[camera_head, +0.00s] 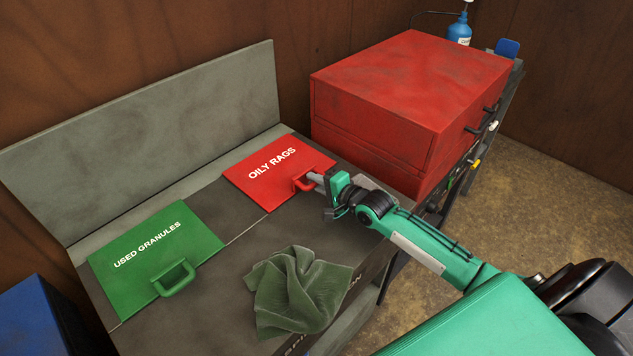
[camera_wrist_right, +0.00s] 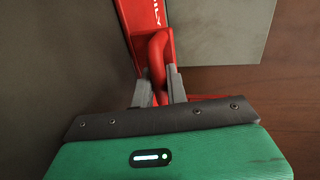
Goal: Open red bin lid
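The red bin lid (camera_head: 268,168), marked OILY RAGS, lies flat and closed on the grey bench. Its red handle (camera_head: 304,183) is at its near right edge. My right gripper (camera_head: 313,178) reaches in from the right at this handle. In the right wrist view the two grey fingers (camera_wrist_right: 159,88) stand on either side of the red handle (camera_wrist_right: 158,52), close against it. The fingers look closed on the bar, and part of the handle is hidden between them. My left gripper is not in the head view.
A green lid (camera_head: 150,262) marked USED GRANULES, with a green handle, lies to the left. A crumpled green rag (camera_head: 298,290) lies on the bench front. A big red toolbox (camera_head: 400,105) stands close on the right. A grey back panel (camera_head: 150,135) rises behind the lids.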

